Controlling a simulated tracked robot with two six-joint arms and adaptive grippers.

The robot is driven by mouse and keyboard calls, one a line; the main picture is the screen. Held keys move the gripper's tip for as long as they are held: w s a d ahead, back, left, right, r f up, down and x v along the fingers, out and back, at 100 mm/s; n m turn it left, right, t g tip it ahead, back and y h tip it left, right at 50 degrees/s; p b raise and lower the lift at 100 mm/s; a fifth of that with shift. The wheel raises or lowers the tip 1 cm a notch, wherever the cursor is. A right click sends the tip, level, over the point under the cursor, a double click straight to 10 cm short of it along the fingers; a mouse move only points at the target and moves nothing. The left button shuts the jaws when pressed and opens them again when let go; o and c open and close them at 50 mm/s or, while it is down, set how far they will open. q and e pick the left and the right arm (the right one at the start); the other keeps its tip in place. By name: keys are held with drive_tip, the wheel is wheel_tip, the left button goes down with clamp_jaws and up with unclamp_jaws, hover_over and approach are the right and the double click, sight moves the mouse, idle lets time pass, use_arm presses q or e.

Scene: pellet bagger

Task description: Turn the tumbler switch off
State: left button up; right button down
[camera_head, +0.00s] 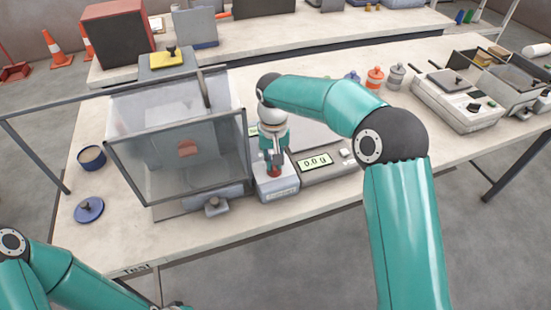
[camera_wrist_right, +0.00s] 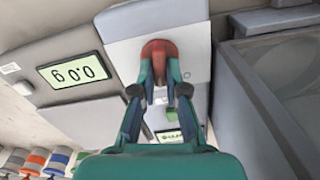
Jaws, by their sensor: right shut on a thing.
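The tumbler switch is a red lever (camera_head: 274,171) on a light grey box (camera_head: 279,191) at the front of the bench, between the clear-walled bin and the scale display. In the right wrist view the red lever (camera_wrist_right: 160,49) stands on the pale box face (camera_wrist_right: 190,22). My right gripper (camera_head: 273,163) comes down onto the lever from above. In the wrist view its two fingers (camera_wrist_right: 160,82) are closed on the red lever, hiding part of it. My left arm shows at the lower left of the head view; its gripper is out of the picture.
The scale display (camera_head: 315,162) reads 0.0 g, right of the switch box. A clear-walled bin (camera_head: 180,170) stands close on the left. A blue lid (camera_head: 89,210) and a round dish (camera_head: 91,157) lie further left. A bag sealer-like machine (camera_head: 455,98) stands at the right.

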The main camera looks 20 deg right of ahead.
drive_tip(key=n+p, duration=0.1)
drive_tip(key=n, duration=0.3)
drive_tip(key=shift+a+r+n, duration=0.1)
drive_tip(key=shift+a+n, duration=0.05)
drive_tip(key=shift+n, duration=1.85)
drive_tip(key=c, duration=1.2)
unclamp_jaws()
drive_tip(key=shift+a, duration=0.1)
wheel_tip(320, 180, up, 12)
drive_tip(key=shift+f, duration=0.2)
